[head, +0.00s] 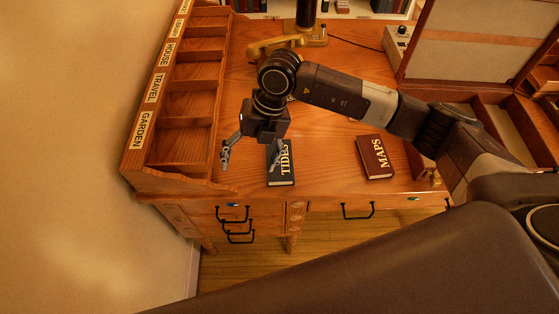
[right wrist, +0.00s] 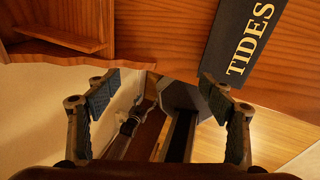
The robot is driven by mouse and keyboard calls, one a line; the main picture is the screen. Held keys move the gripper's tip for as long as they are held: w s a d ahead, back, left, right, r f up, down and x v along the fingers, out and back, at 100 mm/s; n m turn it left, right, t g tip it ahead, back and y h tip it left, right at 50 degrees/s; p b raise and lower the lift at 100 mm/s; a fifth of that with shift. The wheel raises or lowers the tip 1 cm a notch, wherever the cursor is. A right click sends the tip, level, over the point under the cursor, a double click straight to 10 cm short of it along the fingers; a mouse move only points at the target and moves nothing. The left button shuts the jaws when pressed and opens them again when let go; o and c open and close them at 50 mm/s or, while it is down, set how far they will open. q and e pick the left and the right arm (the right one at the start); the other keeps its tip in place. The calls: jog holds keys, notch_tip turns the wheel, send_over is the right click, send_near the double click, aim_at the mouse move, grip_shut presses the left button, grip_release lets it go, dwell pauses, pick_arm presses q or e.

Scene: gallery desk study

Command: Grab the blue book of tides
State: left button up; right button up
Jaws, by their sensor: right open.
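The tides book (head: 284,175) lies flat near the front edge of the desk, dark blue-black with pale letters reading TIDES. It also shows in the right wrist view (right wrist: 236,48) at the upper right, just beyond one finger. My right gripper (head: 250,158) is open and empty above the desk, pointing down toward its front edge. One finger overlaps the book's far left part in the head view; the other is left of the book over bare wood. Contact with the book cannot be told. My left gripper is out of view.
A red MAPS book (head: 376,158) lies to the right of the tides book. A wooden sorter (head: 180,130) with labelled compartments borders the left. A brass telephone (head: 275,44) stands behind. Bare desk lies between the books.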

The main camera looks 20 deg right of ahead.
aim_at(280, 161)
jog(key=w+d+h, duration=0.1)
jog(key=d, duration=0.2)
jog(key=w+d+h, duration=0.1)
jog(key=d, duration=0.2)
jog(key=d+m+h, duration=0.1)
jog(key=d, duration=0.2)
jog(key=shift+w+d+h, duration=0.2)
jog(key=shift+w+h, duration=0.2)
jog(key=shift+d+f, duration=0.1)
jog(key=shift+f, duration=0.15)
jog(key=f, duration=0.2)
jog(key=f+p, duration=0.1)
jog(key=f, duration=0.1)
jog(key=a+f+p, duration=0.1)
jog(key=f, duration=0.1)
jog(key=shift+w+f, duration=0.1)
jog(key=shift+f, duration=0.05)
jog(key=shift+d+f, duration=0.1)
jog(key=shift+f, duration=0.25)
jog(key=shift+c, duration=0.6)
jog(key=c, duration=1.2)
